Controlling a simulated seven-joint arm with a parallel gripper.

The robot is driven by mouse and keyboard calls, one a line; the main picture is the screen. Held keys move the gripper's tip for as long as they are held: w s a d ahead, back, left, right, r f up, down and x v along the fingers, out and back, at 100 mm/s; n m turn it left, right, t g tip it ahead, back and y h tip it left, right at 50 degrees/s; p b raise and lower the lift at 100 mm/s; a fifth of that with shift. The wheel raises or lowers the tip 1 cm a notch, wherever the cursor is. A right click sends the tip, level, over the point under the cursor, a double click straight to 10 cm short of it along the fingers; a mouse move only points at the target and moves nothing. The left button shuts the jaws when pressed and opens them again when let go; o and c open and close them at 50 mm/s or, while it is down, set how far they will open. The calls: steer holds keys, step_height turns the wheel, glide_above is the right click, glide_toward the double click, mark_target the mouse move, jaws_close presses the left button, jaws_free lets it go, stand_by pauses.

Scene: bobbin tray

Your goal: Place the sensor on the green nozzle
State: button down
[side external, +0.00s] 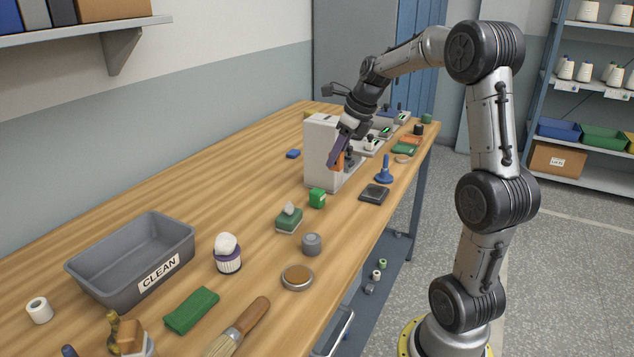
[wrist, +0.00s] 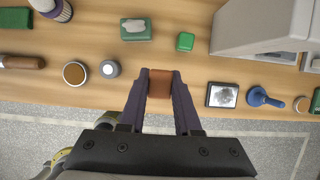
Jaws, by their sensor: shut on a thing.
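My gripper (side external: 335,157) is shut on an orange-brown block (wrist: 160,84), held between both fingertips in the wrist view. In the side view the block (side external: 339,162) shows as a small orange patch in front of the white machine (side external: 321,140). I cannot tell whether this block is the sensor. No part is clearly a green nozzle. A small green box (side external: 317,198) sits on the bench in front of the machine and also shows in the wrist view (wrist: 185,41). A green round piece (side external: 427,118) stands at the far end.
A dark square pad (side external: 374,194) and a blue-handled stamp (side external: 384,172) lie near the bench's right edge. A green tissue box (side external: 289,220), grey knob (side external: 311,243) and round brown-topped tin (side external: 297,278) are nearer. A grey CLEAN bin (side external: 108,281) is at left.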

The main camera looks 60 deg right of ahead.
steer(key=w+d+f, duration=0.1)
steer(key=w+f, duration=0.1)
steer(key=w+d+f, duration=0.2)
steer(key=w, duration=0.1)
steer(key=w+d+f, duration=0.2)
steer(key=shift+w+f, duration=0.15)
steer(key=shift+f, duration=0.2)
steer(key=shift+w+d+f, duration=0.4)
steer(key=shift+w+f, duration=0.05)
steer(key=shift+f, duration=0.2)
steer(key=shift+w+d+f, duration=0.1)
steer(key=shift+w+f, duration=0.05)
steer(key=shift+f, duration=1.55)
steer(key=shift+f, duration=0.15)
steer(key=c, duration=0.6)
jaws_free()
